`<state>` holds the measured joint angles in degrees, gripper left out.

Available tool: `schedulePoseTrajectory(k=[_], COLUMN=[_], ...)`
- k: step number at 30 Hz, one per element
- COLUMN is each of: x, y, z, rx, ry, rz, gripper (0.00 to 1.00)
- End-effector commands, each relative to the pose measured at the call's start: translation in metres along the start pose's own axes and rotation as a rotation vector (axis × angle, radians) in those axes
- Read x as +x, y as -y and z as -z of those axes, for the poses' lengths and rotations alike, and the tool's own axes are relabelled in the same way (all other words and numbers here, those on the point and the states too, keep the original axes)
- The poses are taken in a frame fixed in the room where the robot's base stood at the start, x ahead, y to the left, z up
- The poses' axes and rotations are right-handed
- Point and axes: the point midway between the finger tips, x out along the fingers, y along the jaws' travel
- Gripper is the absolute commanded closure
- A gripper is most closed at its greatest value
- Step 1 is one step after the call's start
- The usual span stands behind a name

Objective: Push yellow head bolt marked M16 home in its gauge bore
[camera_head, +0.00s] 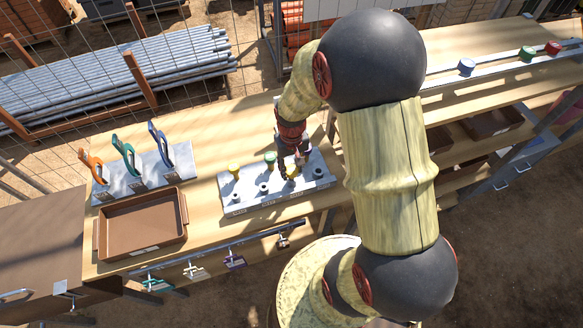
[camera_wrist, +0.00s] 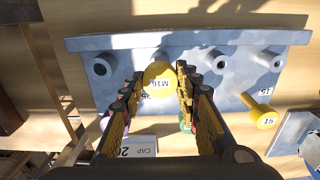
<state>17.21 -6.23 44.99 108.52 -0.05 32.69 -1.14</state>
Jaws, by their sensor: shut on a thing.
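The yellow head bolt marked M16 (camera_wrist: 158,77) sits between my fingertips (camera_wrist: 158,88) in the wrist view, its marked head facing the camera. My gripper (camera_head: 291,168) is shut on it over the third bore from the left in the front row of the grey gauge block (camera_head: 245,205). The head partly covers a raised bore collar (camera_wrist: 158,57); how deep the shank sits is hidden. The other front collars look empty.
A brown tray (camera_head: 145,250) and a rack of coloured clamp-like tools (camera_head: 125,165) stand left of the block. Tagged items (camera_head: 235,262) hang along the bench's front edge. Blue, green and red knobs (camera_head: 467,66) sit on a rail at the right.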

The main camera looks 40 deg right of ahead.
Motion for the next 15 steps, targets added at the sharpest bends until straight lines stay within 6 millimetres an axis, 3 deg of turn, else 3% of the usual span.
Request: schedulePoseTrajectory(k=[15], x=[0.013], y=[0.0], z=[0.0], rx=[0.0], ry=[0.0], rz=[0.0], gripper=[1.0])
